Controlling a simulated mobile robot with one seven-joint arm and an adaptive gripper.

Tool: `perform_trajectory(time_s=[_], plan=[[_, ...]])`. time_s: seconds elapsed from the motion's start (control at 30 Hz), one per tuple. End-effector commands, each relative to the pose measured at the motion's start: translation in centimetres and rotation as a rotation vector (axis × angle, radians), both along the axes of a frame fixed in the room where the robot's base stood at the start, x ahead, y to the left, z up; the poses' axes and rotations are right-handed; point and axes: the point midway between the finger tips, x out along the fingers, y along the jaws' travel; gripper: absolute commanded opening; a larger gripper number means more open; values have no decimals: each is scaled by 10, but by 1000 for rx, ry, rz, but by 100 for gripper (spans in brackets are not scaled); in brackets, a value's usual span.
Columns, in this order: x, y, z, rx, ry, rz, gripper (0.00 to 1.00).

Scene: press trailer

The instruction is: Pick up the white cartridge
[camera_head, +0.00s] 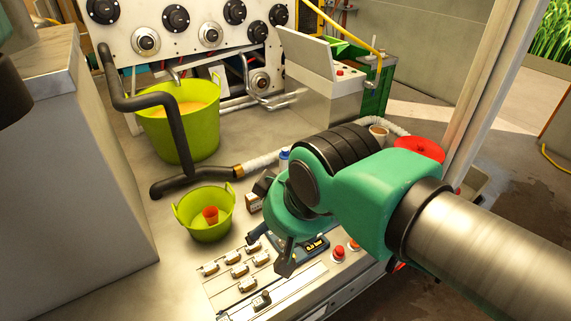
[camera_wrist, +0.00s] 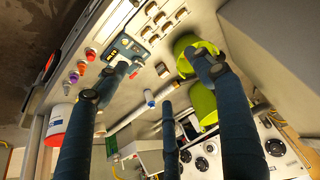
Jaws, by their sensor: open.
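I cannot tell for sure which object is the white cartridge. A small white cylinder with a blue end (camera_wrist: 150,97) stands on the bench between my fingers in the wrist view; it shows partly behind my arm in the head view (camera_head: 284,157). My gripper (camera_wrist: 160,68) is open and empty, its dark blue fingers spread wide above the bench. In the head view my green wrist hides most of the gripper; one dark fingertip (camera_head: 285,267) shows near the small panel parts. Several small pale blocks (camera_head: 232,270) sit in rows on a panel there.
A small green tub (camera_head: 190,232) holds a red cup (camera_head: 210,214). A larger green tub (camera_head: 203,140) stands behind, beside a dark bent pipe (camera_head: 175,150). A blue-grey device (camera_wrist: 122,50) and red buttons (camera_head: 338,253) are near the gripper. A grey cabinet (camera_head: 90,150) stands left.

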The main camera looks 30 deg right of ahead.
Motion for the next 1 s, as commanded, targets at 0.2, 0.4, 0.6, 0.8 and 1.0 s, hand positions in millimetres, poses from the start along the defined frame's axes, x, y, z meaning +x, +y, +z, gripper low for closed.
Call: perform_trajectory(time_s=[0.2, 0.4, 0.6, 0.8, 1.0], plan=[[0, 0, 0, 0, 0, 0, 70], [5, -1, 3, 0, 1, -4, 70], [29, -7, 16, -1, 6, -24, 70], [72, -19, 34, -1, 15, -59, 70], [123, -36, 48, -1, 22, -99, 70]])
